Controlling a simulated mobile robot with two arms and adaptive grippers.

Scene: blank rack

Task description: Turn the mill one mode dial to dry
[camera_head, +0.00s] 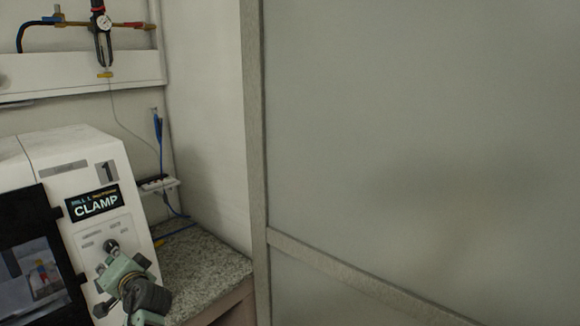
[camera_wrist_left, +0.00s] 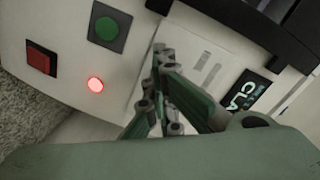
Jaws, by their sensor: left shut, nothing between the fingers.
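Mill one is the white machine (camera_head: 85,150) at the left of the head view, marked with a 1 and a black CLAMP label (camera_head: 97,203). A round dark knob (camera_head: 111,246), which looks like the mode dial, sits on its front below that label. My left gripper (camera_head: 114,268) is shut and empty, just below the knob in the picture; I cannot tell whether it touches it. In the left wrist view the shut fingers (camera_wrist_left: 161,55) point at the panel beside the label marks (camera_wrist_left: 205,66) and hide the dial. The dial's setting cannot be read. My right gripper is out of view.
The wrist view shows a green button (camera_wrist_left: 108,27), a red button (camera_wrist_left: 40,60) and a lit red lamp (camera_wrist_left: 95,85) near the fingers. A dark window (camera_head: 40,270) is left of the panel. A speckled counter (camera_head: 205,268) and a frosted partition (camera_head: 420,140) lie to the right.

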